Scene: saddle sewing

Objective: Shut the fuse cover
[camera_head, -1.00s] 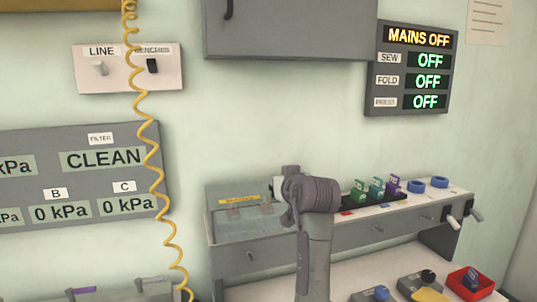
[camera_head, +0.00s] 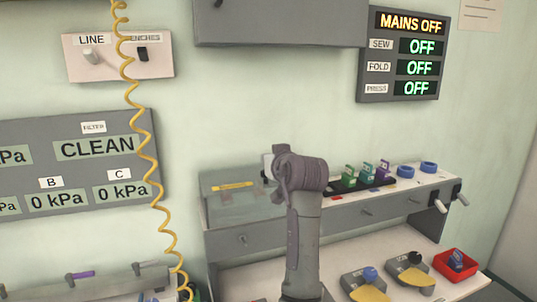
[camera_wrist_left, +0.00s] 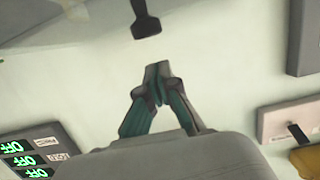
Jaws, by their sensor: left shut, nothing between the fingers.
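What looks like the fuse cover is a clear, see-through piece (camera_head: 225,206) with a yellow label, at the left end of the grey bench shelf. Its angle is hard to read, and my arm hides its right part. My left arm rises in front of it in the head view, hiding the fingertips. In the left wrist view my left gripper (camera_wrist_left: 157,88) is shut and empty. A dark knob-like handle (camera_wrist_left: 146,24) is just beyond its tips, apart from them, beside a pale panel edge; I cannot tell whether it belongs to the cover. My right gripper is out of view.
Green and purple fuse-like pieces (camera_head: 363,175) stand in a black strip right of my arm. Blue rings (camera_head: 428,167) and levers (camera_head: 449,200) are farther right. A red tray (camera_head: 455,264) sits below. A yellow coiled cord (camera_head: 145,150) hangs at the left.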

